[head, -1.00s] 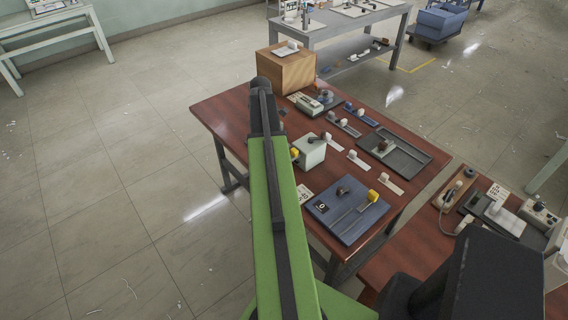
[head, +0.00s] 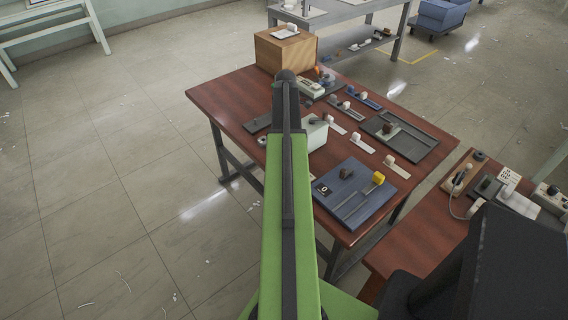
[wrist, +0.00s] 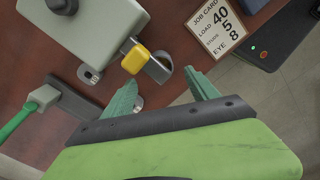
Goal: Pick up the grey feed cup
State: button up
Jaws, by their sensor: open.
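My gripper (wrist: 159,76) is open, its two teal fingers apart and pointing toward the brown table top; nothing is clamped between them. A yellow block (wrist: 134,59) with a metal plate lies just beyond the fingertips, against a pale grey box (wrist: 90,28). A dark grey round knob or cup (wrist: 62,4) sits on that box, cut off by the frame edge. Small grey metal pieces lie beside the block (wrist: 165,62) and left of it (wrist: 88,74). I cannot tell which piece is the grey feed cup. In the head view my arm hides the gripper and part of the pale box (head: 314,132).
A job card (wrist: 215,28) and a black device (wrist: 267,40) lie right of the fingers. A green-handled tool (wrist: 30,110) is at left. The red-brown table (head: 235,100) carries a wooden box (head: 286,52), dark trays and a blue board (head: 345,205).

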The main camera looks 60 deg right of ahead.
notch_tip(320, 180, down, 7)
jog(key=b, duration=0.6)
jog(key=shift+f, duration=0.1)
jog(key=shift+r, duration=0.2)
jog(key=shift+c, duration=0.5)
grip_shut()
jog(key=shift+r, duration=0.1)
